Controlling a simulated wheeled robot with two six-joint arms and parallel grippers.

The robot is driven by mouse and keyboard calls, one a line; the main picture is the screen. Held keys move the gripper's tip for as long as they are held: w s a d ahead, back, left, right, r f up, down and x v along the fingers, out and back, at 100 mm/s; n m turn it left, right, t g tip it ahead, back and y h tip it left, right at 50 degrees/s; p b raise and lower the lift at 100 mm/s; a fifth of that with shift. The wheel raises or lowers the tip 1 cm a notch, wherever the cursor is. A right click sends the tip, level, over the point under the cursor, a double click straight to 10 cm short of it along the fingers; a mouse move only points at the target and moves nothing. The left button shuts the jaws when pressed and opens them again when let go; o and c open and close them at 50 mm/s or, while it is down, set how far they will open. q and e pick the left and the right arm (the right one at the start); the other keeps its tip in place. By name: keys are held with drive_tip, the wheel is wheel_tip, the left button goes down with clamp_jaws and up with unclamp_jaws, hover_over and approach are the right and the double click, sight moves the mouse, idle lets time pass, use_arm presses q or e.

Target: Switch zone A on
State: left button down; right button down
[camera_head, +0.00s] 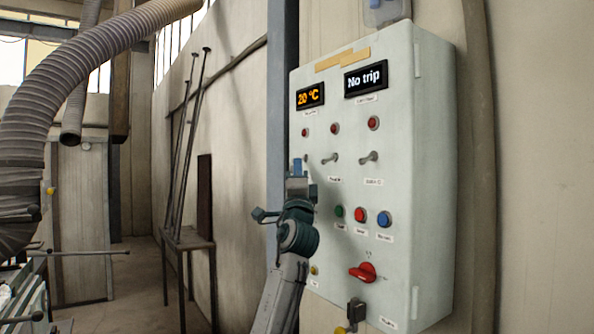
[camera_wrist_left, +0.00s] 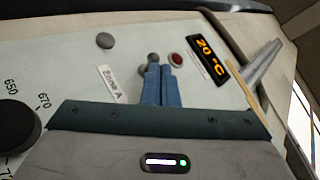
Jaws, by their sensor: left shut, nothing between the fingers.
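The pale control panel (camera_head: 335,264) fills the middle of the head view. My left gripper (camera_head: 297,166) is in front of its left edge, beside the leftmost switch column. In the left wrist view the blue fingers (camera_wrist_left: 160,82) are shut and empty. Their tips are at a small grey toggle switch (camera_wrist_left: 153,58), partly hidden by them; I cannot tell whether they touch. The label "Zone A" (camera_wrist_left: 110,84) is beside it. A red lamp (camera_wrist_left: 177,60) next to the switch looks dark; it also shows in the head view (camera_head: 305,132). My right gripper is not in view.
Two other toggles (camera_head: 329,159) (camera_head: 369,157) stand to the right. Below are green, red and blue buttons (camera_head: 384,219) and a red rotary knob (camera_head: 363,272). The displays read "20 °C" (camera_head: 310,95) and "No trip" (camera_head: 366,78). A dark round dial (camera_wrist_left: 16,128) is in the wrist view.

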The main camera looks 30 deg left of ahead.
use_arm(q)
drive_tip(key=shift+s+a+r, duration=0.1)
drive_tip(key=shift+r, duration=0.2)
drive_tip(key=shift+s+r, duration=0.1)
drive_tip(key=shift+r, duration=0.1)
drive_tip(key=b+v, duration=0.4)
drive_tip(key=v, duration=0.6)
drive_tip(key=shift+s+f+b, duration=0.3)
